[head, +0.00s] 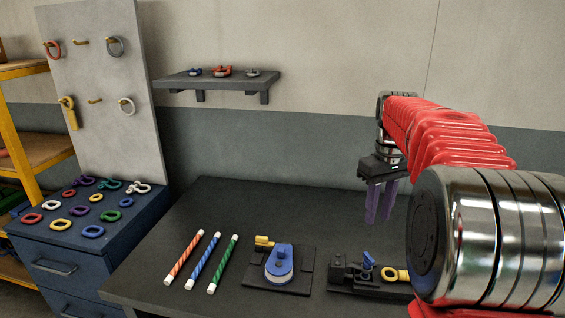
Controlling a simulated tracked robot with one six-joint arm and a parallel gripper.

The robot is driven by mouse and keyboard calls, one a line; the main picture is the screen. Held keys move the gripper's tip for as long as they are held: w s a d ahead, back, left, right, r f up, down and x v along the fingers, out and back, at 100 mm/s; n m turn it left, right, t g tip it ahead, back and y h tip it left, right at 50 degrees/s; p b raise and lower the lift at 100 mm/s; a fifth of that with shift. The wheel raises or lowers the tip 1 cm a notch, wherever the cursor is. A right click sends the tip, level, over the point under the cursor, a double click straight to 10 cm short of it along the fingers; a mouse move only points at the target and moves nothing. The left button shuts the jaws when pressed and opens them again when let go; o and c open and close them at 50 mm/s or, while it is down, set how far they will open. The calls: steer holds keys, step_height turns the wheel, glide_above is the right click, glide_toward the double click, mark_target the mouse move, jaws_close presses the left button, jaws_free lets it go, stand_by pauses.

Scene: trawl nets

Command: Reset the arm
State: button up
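My gripper (380,200) hangs from my red-sleeved arm at the right of the head view. Its purple fingers point down above the back right part of the dark table (330,212). Nothing shows between the fingers. They look slightly apart, but the angle makes the gap hard to judge. My arm's large silver joint hides the right end of the table.
Striped rods (207,262), a blue-topped fixture (279,262) and a fixture with a yellow ring (388,274) lie on the table. A blue cabinet (60,270) bears coloured links. A pegboard (100,75) and wall shelf (218,79) stand behind.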

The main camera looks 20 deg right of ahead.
steer(key=s+a+f+t, duration=0.2)
steer(key=s+a, duration=0.8)
steer(key=a, duration=0.2)
steer(key=s+a+f+m+t, duration=0.1)
steer(key=s+a+f+t, duration=0.2)
steer(key=s+a, duration=0.6)
steer(key=a, duration=0.2)
steer(key=shift+s+a+t, duration=0.3)
steer(key=shift+s+a, duration=0.05)
steer(key=shift+s, duration=0.05)
steer(key=shift+d+f, duration=0.1)
